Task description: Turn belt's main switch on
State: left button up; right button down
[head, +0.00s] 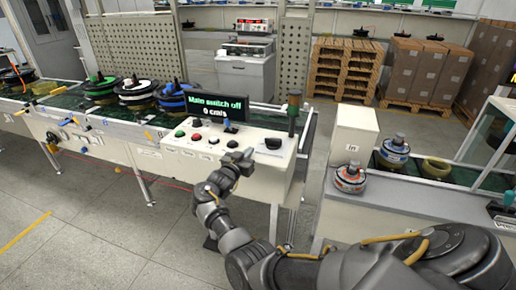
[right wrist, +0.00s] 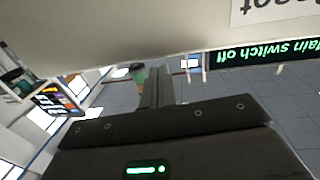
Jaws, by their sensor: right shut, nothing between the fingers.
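The belt's control panel (head: 255,133) is a white sloped box at the end of the conveyor. I cannot tell from the labels which is the main switch. The display (head: 220,104) reads "Main switch off" and "0 cm/s"; it also shows upside down in the right wrist view (right wrist: 262,53). My right gripper (head: 243,157) is shut and empty, close to the panel's front edge, left of the black switch. Contact cannot be judged. My left gripper is not in view.
A signal tower (head: 293,113) stands at the panel's right end. The conveyor (head: 60,106) at left carries several wheel-like motors. A white box (head: 352,133) marked "In" and a bench with motor parts (head: 349,178) lie to the right. Pallets and boxes stand behind.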

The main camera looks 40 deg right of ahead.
jog(key=a, duration=0.3)
jog(key=s+a+b, duration=0.1)
jog(key=a, duration=0.1)
jog(key=shift+a, duration=0.1)
jog(key=shift+w, duration=0.1)
